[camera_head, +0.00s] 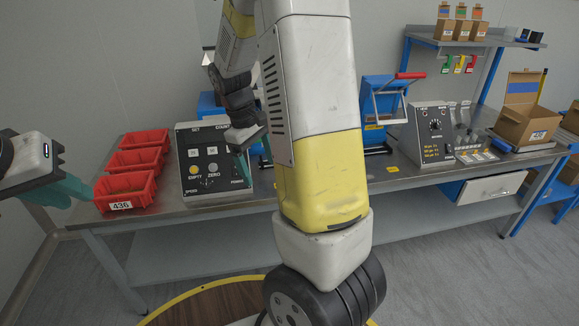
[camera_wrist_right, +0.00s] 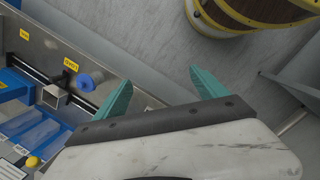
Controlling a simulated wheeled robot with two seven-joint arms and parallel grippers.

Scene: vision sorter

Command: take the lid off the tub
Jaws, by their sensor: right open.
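I cannot make out a tub with a lid for certain in either view. A round brown wooden thing with yellow bands shows at the top right of the right wrist view (camera_wrist_right: 255,14); I cannot tell whether it is a tub. My right gripper (camera_head: 254,160) is in front of the grey control box in the head view. Its teal fingers are spread and empty in the right wrist view (camera_wrist_right: 160,77). My left gripper (camera_head: 65,190) is at the far left, by the red bins; its finger gap is unclear.
Several red bins (camera_head: 130,161) stand at the bench's left end, beside the control box (camera_head: 203,176). My arm hides the bench's middle. A blue device (camera_head: 377,105), another control box (camera_head: 431,134) and a cardboard box (camera_head: 524,126) stand right. A blue spool (camera_wrist_right: 89,80) shows in the wrist view.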

